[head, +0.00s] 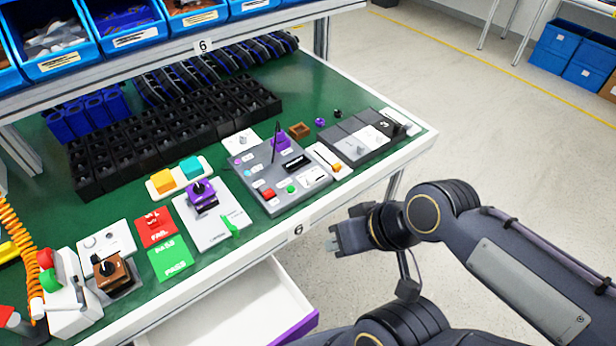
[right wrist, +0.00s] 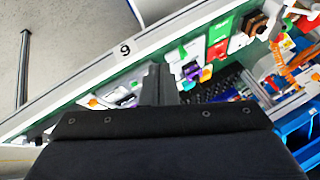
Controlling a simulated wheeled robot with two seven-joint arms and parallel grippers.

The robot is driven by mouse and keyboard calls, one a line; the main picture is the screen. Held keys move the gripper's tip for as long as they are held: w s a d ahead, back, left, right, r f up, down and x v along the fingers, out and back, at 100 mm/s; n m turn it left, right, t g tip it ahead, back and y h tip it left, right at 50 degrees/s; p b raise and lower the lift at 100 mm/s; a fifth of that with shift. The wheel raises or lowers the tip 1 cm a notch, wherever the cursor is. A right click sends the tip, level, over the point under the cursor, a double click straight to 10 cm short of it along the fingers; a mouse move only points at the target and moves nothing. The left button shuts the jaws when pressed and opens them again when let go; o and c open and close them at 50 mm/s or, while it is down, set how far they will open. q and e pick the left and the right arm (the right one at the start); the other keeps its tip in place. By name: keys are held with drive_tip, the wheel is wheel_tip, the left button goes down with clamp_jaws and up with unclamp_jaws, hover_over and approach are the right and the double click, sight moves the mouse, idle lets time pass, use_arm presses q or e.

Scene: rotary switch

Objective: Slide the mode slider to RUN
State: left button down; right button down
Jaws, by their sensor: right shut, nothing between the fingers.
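A white strip with an orange knob (head: 334,166) on the green worktop may be the mode slider. It lies just right of the grey control panel (head: 268,200). Its lettering is too small to read, so I cannot tell which mode it is set to. My right gripper (head: 336,240) is shut and empty, beyond the bench's front edge and apart from the controls. In the right wrist view the closed fingers (right wrist: 158,84) point toward the bench. My left gripper is not in view.
A white plate (head: 204,232) with a purple clamp and green lever, red FAIL and green PASS pads (head: 170,258), and black racks (head: 150,135) crowd the bench. An open drawer (head: 250,308) juts out below the front edge.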

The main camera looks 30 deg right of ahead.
idle(0.3)
drive_tip(key=c, duration=2)
unclamp_jaws()
drive_tip(key=o, duration=0.6)
drive_tip(key=shift+g+h, duration=0.3)
drive_tip(key=shift+g, duration=0.2)
drive_tip(key=w, duration=0.1)
drive_tip(key=w+d+r, duration=0.1)
drive_tip(key=w, duration=0.1)
drive_tip(key=w+d+r+p, duration=0.1)
drive_tip(key=shift+w+d+r, duration=0.2)
drive_tip(key=shift+w+r, duration=0.05)
drive_tip(key=shift+w, duration=0.1)
drive_tip(key=shift+o, duration=0.2)
drive_tip(key=n+g+h+p, duration=0.3)
drive_tip(key=g+p, duration=0.1)
drive_tip(key=g, duration=0.1)
hover_over(310, 178)
wheel_tip(310, 178, down, 11)
drive_tip(key=shift+s+r, duration=0.1)
drive_tip(key=shift+r, duration=0.1)
drive_tip(key=shift+f, duration=0.35)
wheel_tip(310, 178, down, 7)
drive_tip(key=shift+f+p, duration=0.2)
drive_tip(key=shift+p, duration=0.15)
